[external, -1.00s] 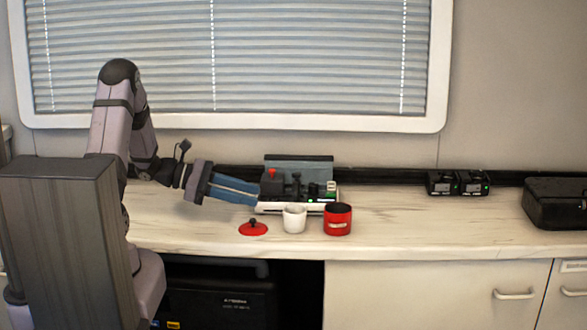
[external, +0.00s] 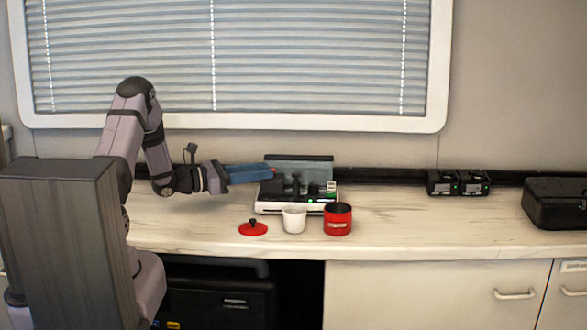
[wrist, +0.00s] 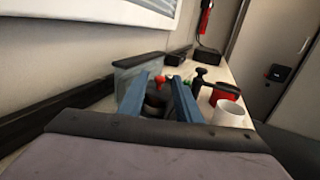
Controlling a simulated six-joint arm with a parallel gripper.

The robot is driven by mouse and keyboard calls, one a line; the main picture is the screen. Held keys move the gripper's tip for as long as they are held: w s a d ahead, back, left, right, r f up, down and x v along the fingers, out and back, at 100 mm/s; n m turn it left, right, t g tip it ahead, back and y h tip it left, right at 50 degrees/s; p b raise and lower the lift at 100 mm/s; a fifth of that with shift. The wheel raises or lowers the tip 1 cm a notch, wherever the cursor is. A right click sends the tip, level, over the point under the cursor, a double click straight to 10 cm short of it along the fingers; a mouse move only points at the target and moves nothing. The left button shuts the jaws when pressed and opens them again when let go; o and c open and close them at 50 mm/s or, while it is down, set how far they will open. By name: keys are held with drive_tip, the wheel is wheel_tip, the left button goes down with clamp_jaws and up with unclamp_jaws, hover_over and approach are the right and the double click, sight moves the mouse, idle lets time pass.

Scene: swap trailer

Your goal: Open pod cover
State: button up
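The coffee machine (external: 262,208) stands on the counter against the wall. It has a white base, dark parts and an upright grey-green panel (external: 302,168) at its back, also in the wrist view (wrist: 128,80). My gripper (external: 272,172) reaches in from the left, its blue fingers over the machine's left part. In the wrist view the fingers (wrist: 160,78) are apart, with a dark round part (wrist: 155,102) visible between them, lower down. A small red piece (external: 274,170) shows at the fingertips; I cannot tell whether they touch it. Which part is the pod cover is unclear.
A white cup (external: 294,220) and a red mug (external: 337,222) stand in front of the machine. A red lid (external: 253,229) lies to their left. The counter between is clear.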

drive_tip(key=shift+x, duration=1.9)
clamp_jaws()
drive_tip(key=shift+d, duration=0.1)
